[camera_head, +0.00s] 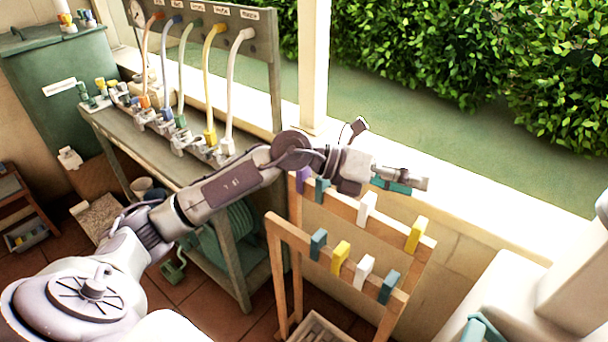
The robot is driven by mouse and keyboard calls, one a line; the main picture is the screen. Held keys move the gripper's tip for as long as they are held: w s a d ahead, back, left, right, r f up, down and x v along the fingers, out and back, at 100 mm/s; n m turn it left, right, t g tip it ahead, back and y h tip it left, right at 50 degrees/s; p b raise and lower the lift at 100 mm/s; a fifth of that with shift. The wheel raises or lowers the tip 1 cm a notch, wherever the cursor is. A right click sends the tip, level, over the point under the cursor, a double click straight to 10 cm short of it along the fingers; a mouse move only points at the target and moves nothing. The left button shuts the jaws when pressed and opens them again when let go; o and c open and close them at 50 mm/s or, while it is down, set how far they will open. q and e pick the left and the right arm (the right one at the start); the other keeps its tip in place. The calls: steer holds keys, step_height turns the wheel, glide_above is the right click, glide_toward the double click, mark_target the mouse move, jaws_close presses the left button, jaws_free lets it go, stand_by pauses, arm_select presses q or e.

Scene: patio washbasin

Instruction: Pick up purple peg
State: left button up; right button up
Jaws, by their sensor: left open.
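The purple peg (303,180) sits on the back rail of a wooden rack (272,228), near its left end.
Teal, white and yellow pegs sit on both rack rails, including a white one (367,207) and a yellow one (416,235). A grey bench (110,122) with colored hoses stands left of the rack. A low pale wall (480,195) runs behind it.

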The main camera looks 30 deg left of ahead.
arm_select(q)
steer(key=w+a+f+y, duration=0.2)
steer(key=a+y, duration=0.2)
steer(key=a, duration=0.2)
steer(key=w+a+f+y, duration=0.1)
steer(key=a+y, duration=0.2)
steer(key=a, duration=0.3)
steer(key=n+g+y+p, duration=0.2)
steer(key=y, duration=0.4)
glide_above(304, 178)
steer(key=a, duration=0.1)
steer(key=f, duration=0.6)
steer(key=shift+s+a+f, duration=0.15)
steer(key=shift+s+f, duration=0.1)
steer(key=shift+s, duration=0.05)
steer(key=p+x, duration=0.1)
steer(key=x, duration=0.2)
steer(key=shift+w+f, duration=0.3)
steer(key=shift+w+f+p, duration=0.15)
steer(key=shift+f+p, duration=0.15)
steer(key=shift+f, duration=0.15)
arm_select(e)
steer(key=r, duration=0.3)
steer(key=shift+d+r, duration=0.25)
steer(key=shift+d, duration=0.15)
arm_select(q)
steer(key=c, duration=0.9)
arm_select(e)
steer(key=shift+a, duration=0.1)
